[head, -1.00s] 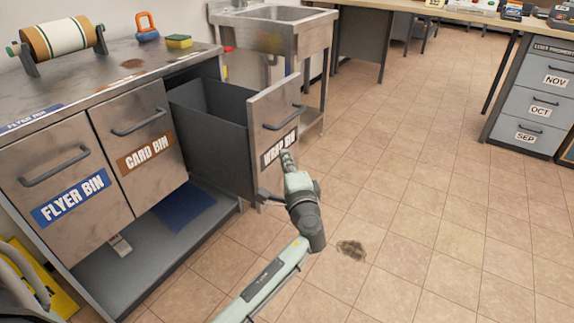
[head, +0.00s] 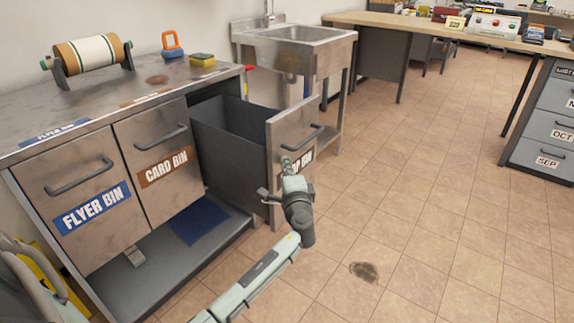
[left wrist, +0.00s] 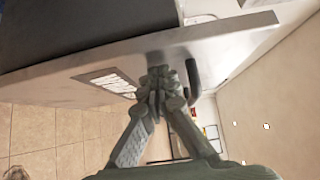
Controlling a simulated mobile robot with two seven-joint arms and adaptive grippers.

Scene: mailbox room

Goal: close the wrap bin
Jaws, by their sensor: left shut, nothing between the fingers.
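The wrap bin (head: 232,142) is a dark grey pull-out bin with a metal front panel (head: 291,127). It stands open, pulled out from the counter. Its label is partly hidden behind my left gripper (head: 289,163). My left gripper is shut and empty, its tips at the outer face of the front panel, below the bar handle (head: 304,138). In the left wrist view the shut fingers (left wrist: 158,82) are close against the panel (left wrist: 110,72), between the label and the handle (left wrist: 193,78). Whether they touch it is unclear. My right gripper is not in view.
The flyer bin (head: 77,188) and card bin (head: 158,150) are shut. A paper roll (head: 95,52), an orange object (head: 171,44) and a sponge (head: 201,60) are on the counter. A sink (head: 298,37) stands behind the wrap bin. The tiled floor (head: 420,240) at right is clear, with a stain.

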